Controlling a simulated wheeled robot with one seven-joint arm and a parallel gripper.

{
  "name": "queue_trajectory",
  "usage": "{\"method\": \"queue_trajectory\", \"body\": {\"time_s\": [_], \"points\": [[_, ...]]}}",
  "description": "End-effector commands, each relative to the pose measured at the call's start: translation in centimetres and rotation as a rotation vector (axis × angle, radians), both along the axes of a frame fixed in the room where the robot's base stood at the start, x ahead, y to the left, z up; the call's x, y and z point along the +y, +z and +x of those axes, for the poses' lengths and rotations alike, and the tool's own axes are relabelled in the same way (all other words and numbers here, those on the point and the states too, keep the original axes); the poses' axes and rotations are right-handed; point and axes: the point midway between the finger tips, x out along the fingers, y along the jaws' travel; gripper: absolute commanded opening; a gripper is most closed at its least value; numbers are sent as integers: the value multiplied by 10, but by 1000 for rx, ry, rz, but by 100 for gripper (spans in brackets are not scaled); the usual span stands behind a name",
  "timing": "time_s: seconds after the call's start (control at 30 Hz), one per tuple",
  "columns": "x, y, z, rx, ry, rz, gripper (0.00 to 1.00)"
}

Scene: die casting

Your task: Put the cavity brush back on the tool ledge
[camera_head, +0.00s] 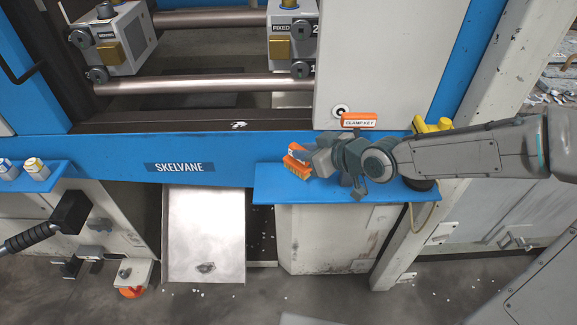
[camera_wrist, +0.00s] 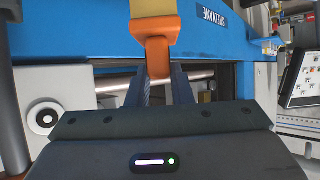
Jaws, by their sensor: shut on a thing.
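The cavity brush (camera_head: 296,162) has an orange body and yellow bristles. In the head view it is at the left end of the blue tool ledge (camera_head: 330,191), near its back. I cannot tell whether it touches the ledge or is held just above it. My gripper (camera_head: 312,160) reaches in from the right and is shut on the brush. In the wrist view, the orange part of the brush (camera_wrist: 157,42) is between the two dark fingers (camera_wrist: 158,88), with the yellow bristles beyond. My gripper and wrist hide part of the ledge.
An orange clamp key tag (camera_head: 358,120) is on the machine panel above the ledge. A yellow-handled thing (camera_head: 432,126) stands at the ledge's right end, partly behind my arm. A metal chute (camera_head: 204,235) is left of the ledge. The ledge's front strip is clear.

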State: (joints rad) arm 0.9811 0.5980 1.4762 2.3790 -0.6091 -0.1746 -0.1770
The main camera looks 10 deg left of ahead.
Motion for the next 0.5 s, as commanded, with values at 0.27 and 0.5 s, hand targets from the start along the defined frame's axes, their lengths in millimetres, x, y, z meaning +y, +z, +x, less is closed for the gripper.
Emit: {"method": "queue_trajectory", "body": {"time_s": [0.27, 0.5], "points": [[31, -21, 13, -3, 2, -1, 0], [47, -31, 20, -2, 1, 0, 0]]}}
